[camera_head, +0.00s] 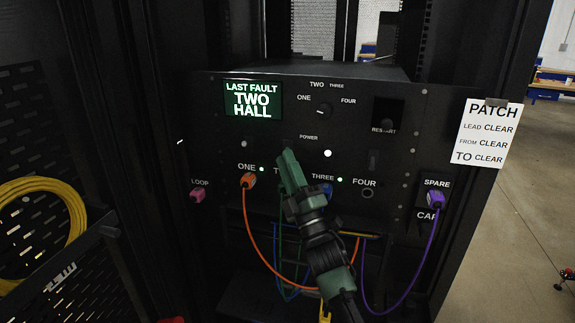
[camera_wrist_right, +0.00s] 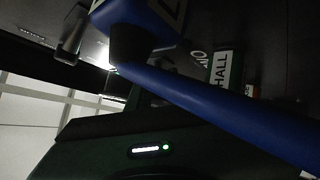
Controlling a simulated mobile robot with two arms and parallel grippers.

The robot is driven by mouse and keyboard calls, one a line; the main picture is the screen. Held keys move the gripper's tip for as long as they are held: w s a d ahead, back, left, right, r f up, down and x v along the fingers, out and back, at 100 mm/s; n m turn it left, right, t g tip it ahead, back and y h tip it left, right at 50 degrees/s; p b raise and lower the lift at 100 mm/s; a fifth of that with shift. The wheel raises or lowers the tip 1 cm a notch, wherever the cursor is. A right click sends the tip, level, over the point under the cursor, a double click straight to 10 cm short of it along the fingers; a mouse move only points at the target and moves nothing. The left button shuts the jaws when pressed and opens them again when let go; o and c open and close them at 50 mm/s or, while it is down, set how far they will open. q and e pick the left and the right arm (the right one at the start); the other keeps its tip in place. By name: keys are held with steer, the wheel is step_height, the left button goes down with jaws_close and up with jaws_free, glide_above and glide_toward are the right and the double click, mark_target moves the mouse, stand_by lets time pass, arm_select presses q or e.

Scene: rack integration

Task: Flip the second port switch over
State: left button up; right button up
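The dark rack unit has a front panel (camera_head: 225,135) with ports labelled ONE, THREE and FOUR; the label between ONE and THREE is mostly hidden. My right gripper (camera_head: 286,153) reaches up in front of the panel, over the second port column just below the POWER label. It covers the second port and most of the switch area there; contact cannot be told. Its fingers are not clear enough to show open or shut. A dark switch (camera_head: 373,159) shows above port FOUR. In the right wrist view a blue plug and cable (camera_wrist_right: 200,90) cross close to the camera.
Orange plug (camera_head: 249,180) is in port ONE, blue plug (camera_head: 327,191) in THREE. Purple plug (camera_head: 435,198) is at SPARE, pink plug (camera_head: 197,194) at LOOP. A screen (camera_head: 252,100) reads LAST FAULT TWO HALL. A paper note (camera_head: 486,133) hangs right. Cables loop below.

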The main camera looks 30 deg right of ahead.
steer(key=b+v, duration=0.2)
steer(key=v, duration=0.5)
steer(key=shift+s+f, duration=0.25)
steer(key=shift+s, duration=0.05)
steer(key=shift+f, duration=0.1)
stand_by(0.4)
